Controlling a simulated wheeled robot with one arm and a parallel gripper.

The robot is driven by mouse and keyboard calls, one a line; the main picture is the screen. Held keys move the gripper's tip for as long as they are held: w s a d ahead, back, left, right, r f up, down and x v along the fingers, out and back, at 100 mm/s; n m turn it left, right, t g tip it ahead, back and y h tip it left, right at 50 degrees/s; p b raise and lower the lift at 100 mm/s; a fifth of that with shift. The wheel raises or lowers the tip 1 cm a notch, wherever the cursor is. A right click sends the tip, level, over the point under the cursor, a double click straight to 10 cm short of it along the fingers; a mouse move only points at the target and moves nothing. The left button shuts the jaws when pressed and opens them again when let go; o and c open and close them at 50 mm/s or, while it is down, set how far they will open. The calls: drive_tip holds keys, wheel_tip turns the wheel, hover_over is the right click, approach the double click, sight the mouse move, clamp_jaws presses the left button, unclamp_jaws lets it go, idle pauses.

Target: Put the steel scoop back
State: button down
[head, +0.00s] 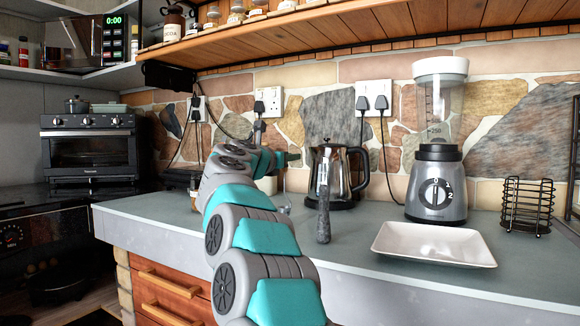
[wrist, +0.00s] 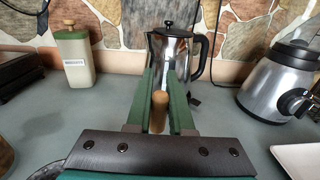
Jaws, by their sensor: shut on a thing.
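My gripper (wrist: 160,85) has its green fingers shut around a light wooden handle end (wrist: 159,108), in front of the kettle in the wrist view. I take this to be the steel scoop's handle. In the head view my gripper (head: 287,158) is partly hidden by my arm. Below it a thin, shiny piece (head: 285,203), likely the scoop's steel part, hangs close to the counter; I cannot tell whether it touches. The scoop's bowl is not clearly visible.
The steel kettle (head: 340,178) stands behind my gripper. An upright grey-handled implement (head: 323,215) is just right of it. Further right are a blender (head: 437,190), white tray (head: 435,245) and black wire rack (head: 526,205). A pale canister (wrist: 75,58) stands left.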

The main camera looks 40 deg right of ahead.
drive_tip(key=shift+f, duration=1.05)
drive_tip(key=shift+f+b, duration=0.15)
drive_tip(key=shift+b, duration=0.2)
drive_tip(key=c, duration=0.8)
unclamp_jaws()
drive_tip(key=b+v, duration=0.2)
drive_tip(key=v, duration=1)
